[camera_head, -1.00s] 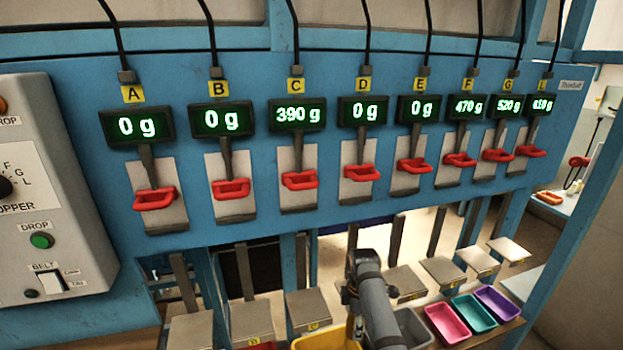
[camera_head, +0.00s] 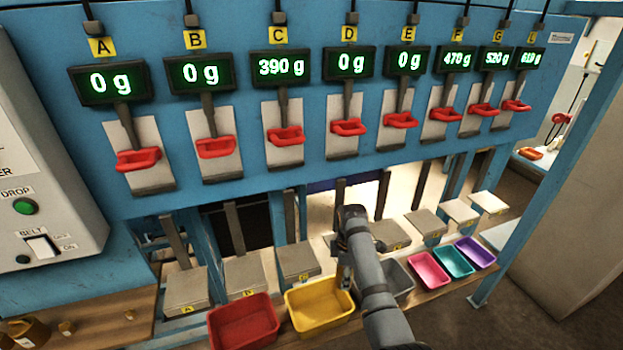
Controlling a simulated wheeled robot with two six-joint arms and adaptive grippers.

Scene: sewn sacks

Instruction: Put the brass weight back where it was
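Brass-coloured pieces lie on a wooden shelf at the lower left: a larger one (camera_head: 32,334) cut by the picture's edge, and two small knob-like ones (camera_head: 67,328), (camera_head: 130,315). I cannot tell which of them is the task's brass weight. One grey arm of mine, seemingly the right, reaches up from the bottom right. Its end bends down near the yellow bin (camera_head: 320,305), where part of what seems to be my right gripper (camera_head: 343,274) shows. Its fingers are mostly hidden, so whether it holds anything is unclear.
A blue frame (camera_head: 235,120) carries a row of displays and red-handled levers. C reads 390 g; A, B, D and E read 0 g. Grey plates (camera_head: 186,287) stand below. Red (camera_head: 243,322), grey, pink (camera_head: 429,270), teal and purple bins line the front ledge.

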